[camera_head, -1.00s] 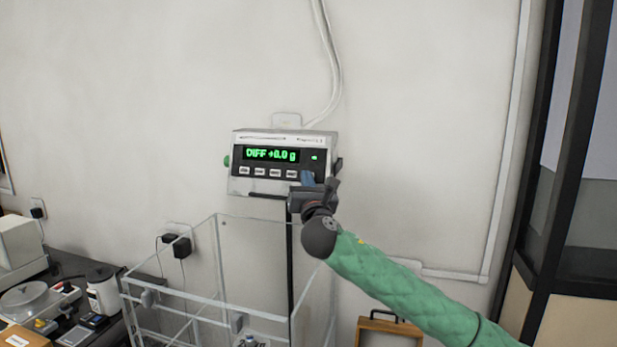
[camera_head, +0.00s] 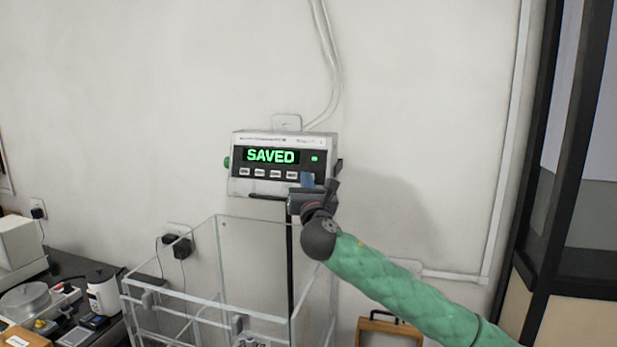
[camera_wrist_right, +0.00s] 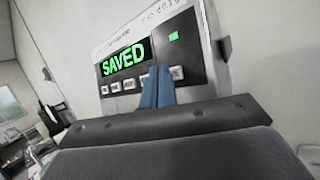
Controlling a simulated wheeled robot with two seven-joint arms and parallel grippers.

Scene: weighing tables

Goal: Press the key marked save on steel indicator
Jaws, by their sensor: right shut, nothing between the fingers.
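My right gripper (camera_head: 307,180) is shut and empty at the right end of the key row. In the right wrist view its blue fingertips (camera_wrist_right: 157,85) stand together in front of the keys and hide part of the row; I cannot tell whether they touch. My left gripper is not in view.
A clear open-topped enclosure (camera_head: 255,245) stands below the indicator. Black plugs (camera_head: 181,246) and a dark bench (camera_head: 68,268) with small instruments are at the left. A dark-framed cabinet (camera_head: 560,150) is at the right. The wall around the indicator is mostly bare.

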